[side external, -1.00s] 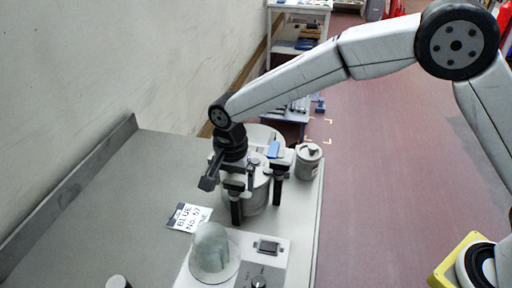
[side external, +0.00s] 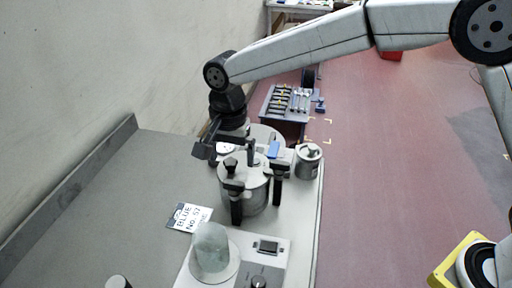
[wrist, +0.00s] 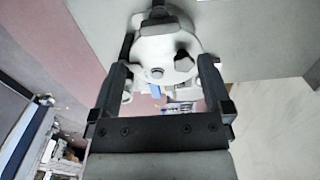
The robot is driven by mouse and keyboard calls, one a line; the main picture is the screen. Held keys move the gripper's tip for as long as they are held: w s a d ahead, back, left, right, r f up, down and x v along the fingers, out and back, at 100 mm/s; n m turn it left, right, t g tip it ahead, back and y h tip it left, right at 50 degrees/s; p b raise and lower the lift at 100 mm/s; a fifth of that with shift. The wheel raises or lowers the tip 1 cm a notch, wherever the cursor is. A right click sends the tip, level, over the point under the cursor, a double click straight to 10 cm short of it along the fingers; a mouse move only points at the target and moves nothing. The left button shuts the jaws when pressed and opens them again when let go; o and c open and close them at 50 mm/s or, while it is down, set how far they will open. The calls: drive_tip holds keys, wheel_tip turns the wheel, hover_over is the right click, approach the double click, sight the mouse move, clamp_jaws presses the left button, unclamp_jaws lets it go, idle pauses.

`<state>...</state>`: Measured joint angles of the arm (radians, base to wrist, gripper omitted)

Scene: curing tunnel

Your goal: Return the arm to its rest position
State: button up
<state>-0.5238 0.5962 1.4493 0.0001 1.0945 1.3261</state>
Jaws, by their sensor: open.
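The vessel's round lid (wrist: 165,55) with dark knobs shows beyond and between the fingers. My gripper appears clear of the vessel, though the exact gap is hard to judge.
A clear dome (side external: 210,246) on a white unit and a "BLUE No. 52" card (side external: 189,217) are in front. A tool rack (side external: 287,103) lies behind. The bench's left side (side external: 120,200) is mostly bare.

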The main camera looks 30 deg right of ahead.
drive_tip(key=shift+r, duration=0.15)
drive_tip(key=shift+d, duration=0.6)
drive_tip(key=s+d+f+n+t, duration=0.1)
drive_tip(key=s+d+f+n, duration=0.2)
drive_tip(key=s+d, duration=0.5)
drive_tip(key=s+d+f+n+t, duration=0.1)
drive_tip(key=s+d+f+n, duration=0.2)
drive_tip(key=d, duration=1.3)
drive_tip(key=s+n, duration=0.3)
drive_tip(key=s, duration=0.3)
drive_tip(key=shift+d+f+t, duration=0.3)
drive_tip(key=shift+d+f, duration=0.1)
